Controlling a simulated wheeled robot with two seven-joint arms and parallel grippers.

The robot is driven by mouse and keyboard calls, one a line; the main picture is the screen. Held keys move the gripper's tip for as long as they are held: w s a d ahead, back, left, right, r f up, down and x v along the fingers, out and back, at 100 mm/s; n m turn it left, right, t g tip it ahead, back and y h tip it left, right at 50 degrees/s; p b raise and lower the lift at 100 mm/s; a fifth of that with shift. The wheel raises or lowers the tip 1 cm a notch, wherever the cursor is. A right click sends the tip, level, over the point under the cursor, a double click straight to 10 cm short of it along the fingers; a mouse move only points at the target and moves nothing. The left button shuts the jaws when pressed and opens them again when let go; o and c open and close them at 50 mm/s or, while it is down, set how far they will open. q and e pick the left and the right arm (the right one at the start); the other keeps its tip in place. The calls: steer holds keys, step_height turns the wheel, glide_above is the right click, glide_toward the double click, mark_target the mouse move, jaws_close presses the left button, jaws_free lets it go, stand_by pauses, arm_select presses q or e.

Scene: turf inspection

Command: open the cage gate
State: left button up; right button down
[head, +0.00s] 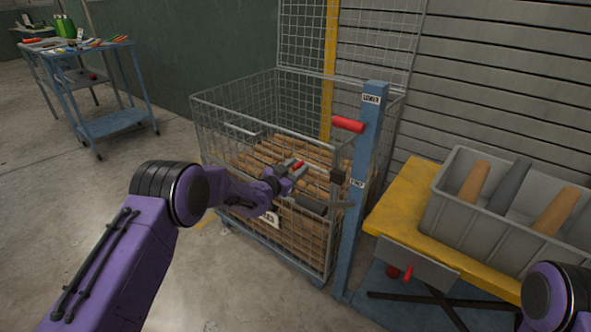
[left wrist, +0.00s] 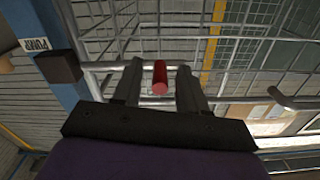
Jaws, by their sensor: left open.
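The cage (head: 235,115) is a grey wire-mesh box filled with brown rod-like pieces. Its front gate (head: 305,235) stands closed against a blue post (head: 366,170) in the head view. A dark block (head: 338,176) sits at the gate's edge by the post; it also shows in the left wrist view (left wrist: 60,67). My left gripper (head: 308,188) is open in front of the gate. In the left wrist view a red cylindrical grip (left wrist: 160,76) lies between its two fingers (left wrist: 159,88), with gaps on both sides. My right gripper is out of view.
A red lever (head: 348,125) sticks out from the post's upper part. A yellow table (head: 405,195) with a grey divided bin (head: 450,205) stands right of the post. A blue tool cart (head: 115,124) stands at back left. Floor left of the cage is clear.

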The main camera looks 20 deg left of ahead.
mark_target(313, 168)
arm_select(q)
jaws_close()
steer(key=shift+s+d+p, duration=0.1)
steer(key=shift+s+d, duration=0.15)
steer(key=shift+d, duration=0.45)
steer(key=shift+s+d+p, duration=0.1)
steer(key=shift+s+d, duration=0.15)
steer(key=shift+d, duration=0.4)
steer(key=shift+s+d+p, duration=0.1)
steer(key=shift+s+d, duration=0.15)
steer(key=shift+d, duration=0.45)
